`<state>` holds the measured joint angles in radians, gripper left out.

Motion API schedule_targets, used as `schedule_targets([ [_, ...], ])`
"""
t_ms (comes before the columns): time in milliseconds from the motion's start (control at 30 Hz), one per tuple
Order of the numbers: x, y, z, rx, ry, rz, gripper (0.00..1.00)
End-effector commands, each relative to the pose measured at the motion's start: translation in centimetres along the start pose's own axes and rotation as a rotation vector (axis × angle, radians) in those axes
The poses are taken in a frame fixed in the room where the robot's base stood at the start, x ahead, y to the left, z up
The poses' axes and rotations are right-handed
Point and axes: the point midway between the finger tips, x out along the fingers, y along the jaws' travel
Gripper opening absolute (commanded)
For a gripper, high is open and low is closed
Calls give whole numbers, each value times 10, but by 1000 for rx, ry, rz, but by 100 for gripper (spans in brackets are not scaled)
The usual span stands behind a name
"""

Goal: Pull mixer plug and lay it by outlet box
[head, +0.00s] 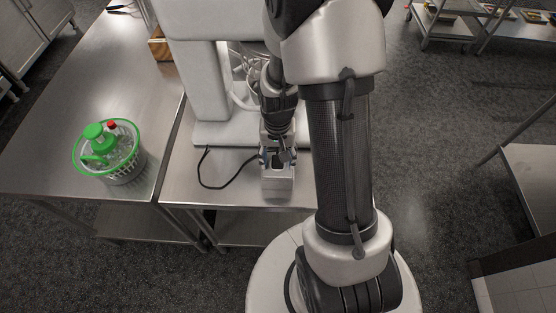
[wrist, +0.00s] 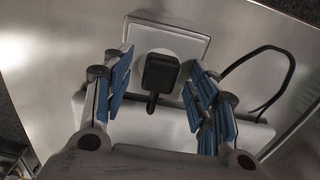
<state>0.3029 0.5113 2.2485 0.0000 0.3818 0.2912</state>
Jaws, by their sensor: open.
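My gripper (wrist: 157,88) is open, with one blue-padded finger on each side of the plug and a visible gap to both. A short black stub runs from the plug toward my palm. In the head view my gripper (head: 277,156) points down over the outlet box (head: 277,186) near the table's front edge. The black cord (head: 222,186) loops on the table left of the box. The big white mixer (head: 203,88) stands behind.
The steel table (head: 185,190) has some bare top left of the outlet box, around the cord. A second steel table (head: 120,60) adjoins it at left, bearing a green-rimmed basket (head: 137,170) with bottles. My arm hides the area to the right.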

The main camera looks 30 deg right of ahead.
Motion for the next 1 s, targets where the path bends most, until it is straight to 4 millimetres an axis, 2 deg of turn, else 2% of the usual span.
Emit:
schedule_targets([
  [667, 0, 0, 0, 0, 0, 0, 53],
  [1000, 0, 0, 0, 0, 0, 0, 30],
])
